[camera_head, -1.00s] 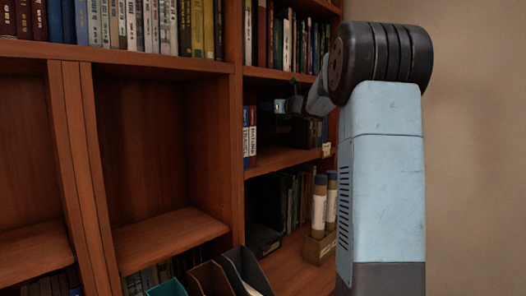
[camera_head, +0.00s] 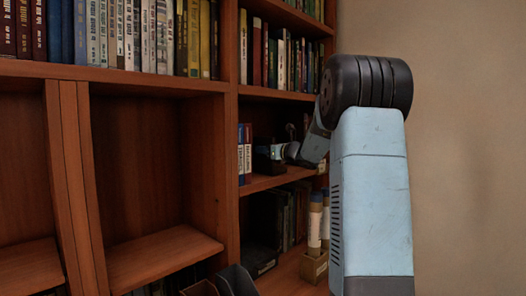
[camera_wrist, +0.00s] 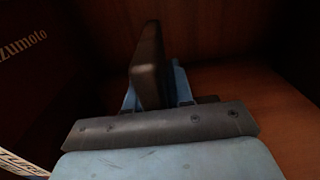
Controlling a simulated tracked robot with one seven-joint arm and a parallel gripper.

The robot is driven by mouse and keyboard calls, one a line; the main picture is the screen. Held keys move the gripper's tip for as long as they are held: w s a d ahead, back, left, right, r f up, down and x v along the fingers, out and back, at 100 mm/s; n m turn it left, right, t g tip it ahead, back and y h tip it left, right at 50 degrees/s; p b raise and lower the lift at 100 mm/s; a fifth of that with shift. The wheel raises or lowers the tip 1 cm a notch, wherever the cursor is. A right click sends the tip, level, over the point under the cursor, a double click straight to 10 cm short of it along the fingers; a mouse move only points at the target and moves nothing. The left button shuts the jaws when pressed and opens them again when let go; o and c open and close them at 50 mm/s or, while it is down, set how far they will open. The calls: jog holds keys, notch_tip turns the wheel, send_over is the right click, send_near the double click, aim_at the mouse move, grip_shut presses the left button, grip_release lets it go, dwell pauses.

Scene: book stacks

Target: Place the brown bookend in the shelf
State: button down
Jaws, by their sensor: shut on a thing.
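My gripper (camera_wrist: 156,88) is shut on a dark upright slab, the bookend (camera_wrist: 149,62), which looks dark brown to black in the shade. In the head view my gripper (camera_head: 278,152) reaches into the right-hand middle compartment of the shelf (camera_head: 272,182), just right of a few upright books (camera_head: 244,150). The bookend is small and dark there and hard to make out. In the wrist view the slab stands roughly upright above the reddish wooden board. I cannot tell whether its base touches the board.
A dark book cover with pale lettering (camera_wrist: 22,45) is close on the left in the wrist view. A wooden holder (camera_head: 313,267) with rolled tubes stands one level below. The wooden upright (camera_head: 224,170) borders the compartment. Bare board lies to the right.

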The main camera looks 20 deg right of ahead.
jog(key=c, duration=1)
grip_release()
jog(key=v, duration=1.2)
jog(key=s+a+f+n+g, duration=0.35)
jog(key=s+a+n, duration=0.45)
jog(key=a, duration=0.3)
jog(key=s+a+f+n+g, duration=0.2)
jog(key=s+a+n+g, duration=0.4)
jog(key=a, duration=0.5)
jog(key=s+f+n+h, duration=0.3)
jog(key=s+n, duration=0.5)
jog(key=s, duration=0.3)
jog(key=s+f+n+g+h, duration=0.1)
jog(key=s+f+n+h, duration=0.2)
jog(key=s+f+n, duration=0.3)
jog(key=shift+s+a+n+h, duration=0.4)
jog(key=shift+s+n, duration=1.4)
jog(key=shift+s, duration=0.9)
